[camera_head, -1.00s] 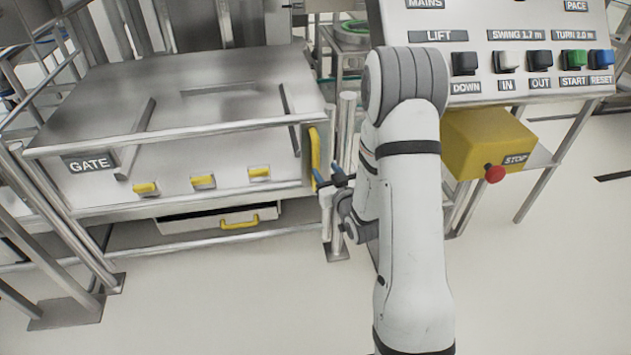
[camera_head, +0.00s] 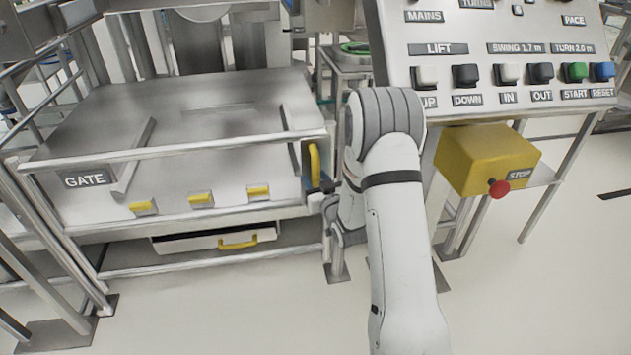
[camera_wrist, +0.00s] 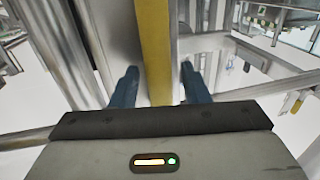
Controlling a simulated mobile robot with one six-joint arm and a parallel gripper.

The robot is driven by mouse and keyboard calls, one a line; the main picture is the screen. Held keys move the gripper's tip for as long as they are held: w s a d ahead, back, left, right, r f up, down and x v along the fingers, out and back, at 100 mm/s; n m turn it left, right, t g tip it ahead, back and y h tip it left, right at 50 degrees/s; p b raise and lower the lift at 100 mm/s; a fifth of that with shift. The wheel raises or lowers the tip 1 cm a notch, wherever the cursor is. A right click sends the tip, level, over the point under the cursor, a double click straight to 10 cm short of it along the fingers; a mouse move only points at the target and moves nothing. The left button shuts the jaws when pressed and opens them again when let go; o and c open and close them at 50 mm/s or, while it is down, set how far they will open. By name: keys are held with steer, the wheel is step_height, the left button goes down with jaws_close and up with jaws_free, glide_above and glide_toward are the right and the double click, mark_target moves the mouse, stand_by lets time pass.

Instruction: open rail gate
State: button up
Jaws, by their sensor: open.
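The rail gate (camera_head: 190,150) is a metal rail frame across the front of the steel table, with a GATE label (camera_head: 86,179) at its left. Its yellow upright handle (camera_head: 314,165) is at the gate's right end. My gripper (camera_head: 324,185) is at that handle, partly hidden by my own wrist. In the wrist view the blue fingers of my gripper (camera_wrist: 160,85) are apart, one on each side of the yellow handle (camera_wrist: 154,50). Gaps show between the fingers and the handle, so they are not closed on it.
A control panel (camera_head: 500,60) with labelled buttons stands at the right, above a yellow box (camera_head: 485,158) with a red stop button (camera_head: 498,188). A drawer (camera_head: 215,240) with a yellow handle is under the table. The floor in front is clear.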

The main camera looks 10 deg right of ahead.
steer(key=shift+c, duration=0.2)
jaws_close()
stand_by(0.3)
